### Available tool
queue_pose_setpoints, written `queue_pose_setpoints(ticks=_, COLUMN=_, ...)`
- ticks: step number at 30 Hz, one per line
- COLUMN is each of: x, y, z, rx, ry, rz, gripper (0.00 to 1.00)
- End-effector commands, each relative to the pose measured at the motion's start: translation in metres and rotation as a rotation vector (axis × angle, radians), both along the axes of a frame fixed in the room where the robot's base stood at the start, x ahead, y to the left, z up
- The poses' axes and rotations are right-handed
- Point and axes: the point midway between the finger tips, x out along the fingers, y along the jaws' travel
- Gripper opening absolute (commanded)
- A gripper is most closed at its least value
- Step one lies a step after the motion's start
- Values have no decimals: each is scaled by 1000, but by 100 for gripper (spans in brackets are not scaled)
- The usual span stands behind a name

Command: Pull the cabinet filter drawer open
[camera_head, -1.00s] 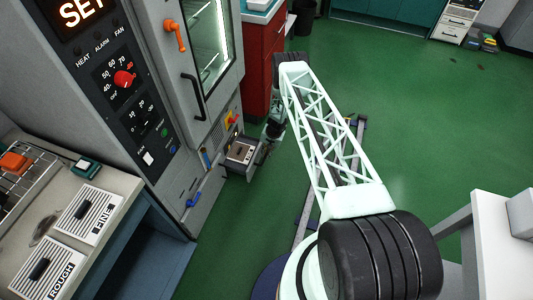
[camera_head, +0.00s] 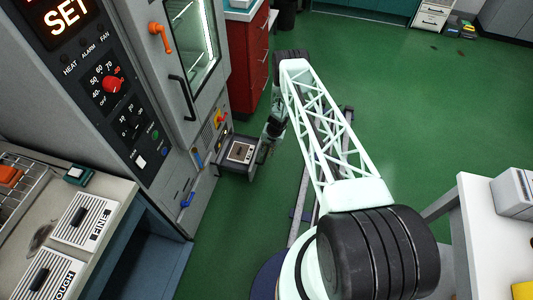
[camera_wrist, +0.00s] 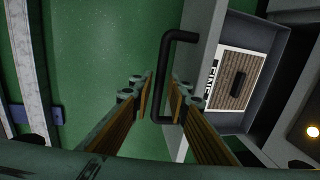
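The cabinet filter drawer (camera_head: 237,171) stands pulled out from the lower front of the grey cabinet. A tan, slatted filter with a white label (camera_wrist: 240,80) lies in it. In the wrist view the drawer's grey front (camera_wrist: 203,45) carries a black bar handle (camera_wrist: 161,60). My gripper (camera_wrist: 161,97) has its two fingers on either side of this handle, close against the bar. In the head view my gripper is small and dark in front of the drawer, and its fingers are hard to make out there.
A red drawer unit (camera_head: 250,60) stands just behind the cabinet. A bench with labelled filter covers (camera_head: 85,220) is at the left, and a white table (camera_head: 480,225) at the right. The green floor (camera_head: 420,110) in front of the cabinet is mostly clear.

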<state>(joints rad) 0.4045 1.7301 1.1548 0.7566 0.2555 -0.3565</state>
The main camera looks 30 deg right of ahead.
Motion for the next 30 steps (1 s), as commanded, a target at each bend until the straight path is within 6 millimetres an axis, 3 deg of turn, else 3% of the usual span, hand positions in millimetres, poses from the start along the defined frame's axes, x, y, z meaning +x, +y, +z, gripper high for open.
queue_pose_setpoints(ticks=17, x=1, y=-1, z=4, rx=-1, ry=-1, rz=-1, gripper=22)
queue_pose_setpoints(ticks=30, x=-3, y=-5, z=35, rx=-1, ry=-2, rz=-1, gripper=22)
